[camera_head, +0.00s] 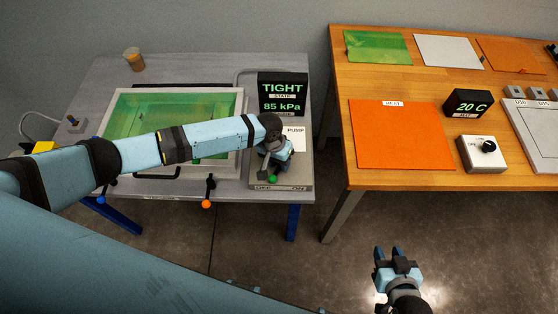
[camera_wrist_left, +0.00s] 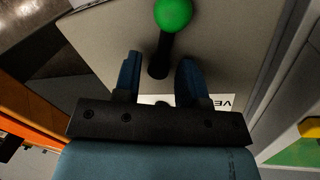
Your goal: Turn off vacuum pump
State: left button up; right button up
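The vacuum pump (camera_head: 303,171) is a grey box at the right front of the grey table, with a PUMP label and OFF and ON marked on its front edge. Its green-knobbed lever (camera_head: 272,179) sits nearer the OFF word than the ON word in the head view. In the left wrist view the green knob (camera_wrist_left: 173,14) tops a black stem. My left gripper (camera_wrist_left: 159,72) is open over the box, the stem's lower part between or just beyond its fingertips; contact cannot be told. My right gripper (camera_head: 388,252) is open and empty over the floor.
A display (camera_head: 283,94) behind the pump reads TIGHT and 85 kPa. A white-framed bath (camera_head: 112,115) with green content lies under my left arm. An orange-knobbed valve (camera_head: 207,203) is at the table's front. A wooden table (camera_head: 342,110) with heater items stands right, across a gap.

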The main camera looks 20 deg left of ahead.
pick_arm(q)
grip_shut()
jog(key=shift+r+m+p, duration=0.15)
jog(key=shift+m+p, duration=0.35)
jog(key=shift+m, duration=0.5)
grip_release()
notch_tip(320, 180, up, 13)
jog(key=w+a, duration=0.1)
jog(key=a, duration=0.1)
jog(key=shift+a+r+b, duration=0.15)
jog(key=shift+a+b, duration=0.15)
jog(key=shift+b, duration=0.1)
